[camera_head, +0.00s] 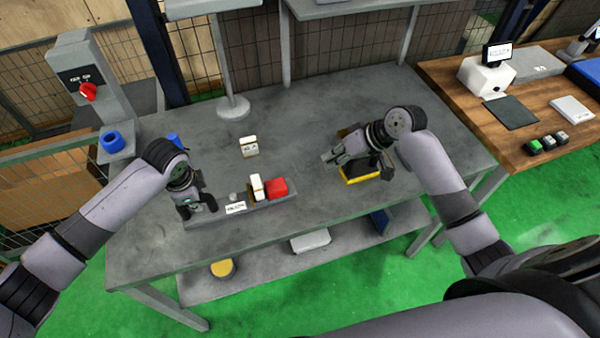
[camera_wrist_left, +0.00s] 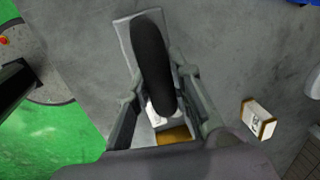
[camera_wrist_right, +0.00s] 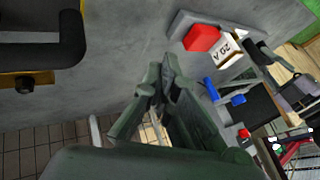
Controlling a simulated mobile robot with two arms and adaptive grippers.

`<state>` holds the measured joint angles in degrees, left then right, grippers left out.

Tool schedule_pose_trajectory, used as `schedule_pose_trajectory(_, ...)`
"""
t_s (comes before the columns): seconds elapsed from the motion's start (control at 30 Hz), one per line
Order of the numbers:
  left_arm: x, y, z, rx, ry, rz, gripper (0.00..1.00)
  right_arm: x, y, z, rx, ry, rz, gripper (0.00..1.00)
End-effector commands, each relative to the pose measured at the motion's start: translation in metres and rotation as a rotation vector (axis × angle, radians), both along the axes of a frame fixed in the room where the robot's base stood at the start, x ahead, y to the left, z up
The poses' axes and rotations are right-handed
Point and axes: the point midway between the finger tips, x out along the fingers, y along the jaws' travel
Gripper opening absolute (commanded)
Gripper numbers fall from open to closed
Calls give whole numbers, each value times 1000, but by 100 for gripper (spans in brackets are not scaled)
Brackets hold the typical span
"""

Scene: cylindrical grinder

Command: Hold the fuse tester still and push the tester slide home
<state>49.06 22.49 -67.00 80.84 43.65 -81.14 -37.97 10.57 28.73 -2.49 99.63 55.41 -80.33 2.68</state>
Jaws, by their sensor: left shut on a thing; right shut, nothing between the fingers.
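The fuse tester is a low grey base (camera_head: 222,217) near the table's front edge, with a white label. A white fuse with tan ends (camera_head: 257,187) stands on it, marked 20 A in the right wrist view (camera_wrist_right: 228,46). A red block (camera_head: 277,189), which looks like the slide, sits right beside the fuse; it also shows in the right wrist view (camera_wrist_right: 201,38). My left gripper (camera_head: 204,205) is shut on the tester's black rounded handle (camera_wrist_left: 152,62) at its left end. My right gripper (camera_head: 327,158) is shut and empty, apart from the red block, to its right.
A loose white and tan fuse (camera_head: 249,147) lies behind the tester. A lamp-like stand (camera_head: 233,106) is at the back. The tabletop between is clear.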

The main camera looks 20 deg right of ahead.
Motion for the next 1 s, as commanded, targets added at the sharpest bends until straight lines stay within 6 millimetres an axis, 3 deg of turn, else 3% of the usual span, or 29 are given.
schedule_pose_trajectory(0.17,0,0,0,-1,-1,0,0,6,9,-14,3,3,1,0)
schedule_pose_trajectory(0.57,0,0,0,-1,-1,0,0,37,48,-79,4,1,1,0)
schedule_pose_trajectory(0.8,0,0,0,-1,-1,0,0,37,80,-80,2,0,3,0)
schedule_pose_trajectory(1.0,0,0,0,-1,0,0,0,37,87,-80,0,0,2,0)
